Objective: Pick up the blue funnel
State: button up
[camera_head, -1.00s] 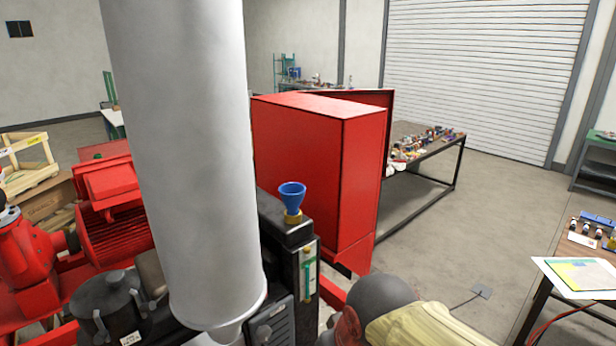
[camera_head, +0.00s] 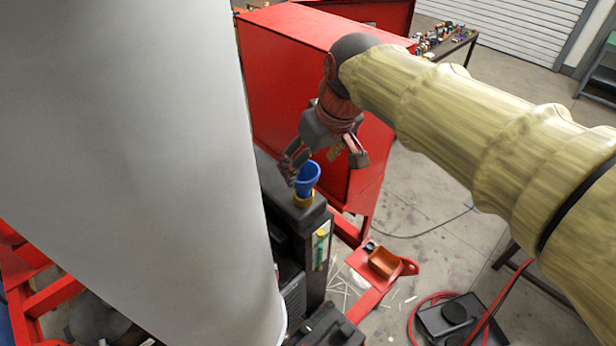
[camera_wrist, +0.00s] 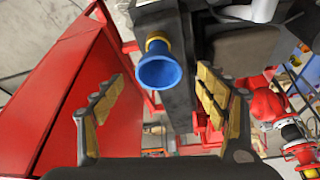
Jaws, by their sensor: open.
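The blue funnel (camera_head: 307,177) stands upright on a brass-coloured fitting (camera_head: 303,199) on top of the black unit beside the red cabinet. In the wrist view the funnel (camera_wrist: 159,69) shows its open mouth, between the lines of my two fingers and beyond their tips. My gripper (camera_head: 322,158) is open and empty, close to the funnel, with one finger at its left and the other up to its right in the head view. In the wrist view my gripper (camera_wrist: 160,80) shows yellow-brown pads on both fingers. I see no contact with the funnel.
The red cabinet (camera_head: 290,70) stands right behind my gripper. The large grey cylinder (camera_head: 130,160) blocks much of the left. The black unit (camera_head: 318,225) carries a green sight gauge (camera_head: 320,248). An orange tray (camera_head: 384,261) sits low on the red frame.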

aim_at(306, 174)
jog(key=shift+d+f, duration=0.1)
jog(key=shift+f, duration=0.25)
jog(key=x, duration=0.2)
jog(key=p+x, duration=0.1)
jog(key=x, duration=0.1)
jog(key=p+x, duration=0.1)
jog(key=x, duration=0.1)
jog(key=shift+w+f, duration=0.25)
jog(key=shift+w, duration=0.15)
jog(key=shift+s, duration=0.1)
jog(key=c, duration=1.4)
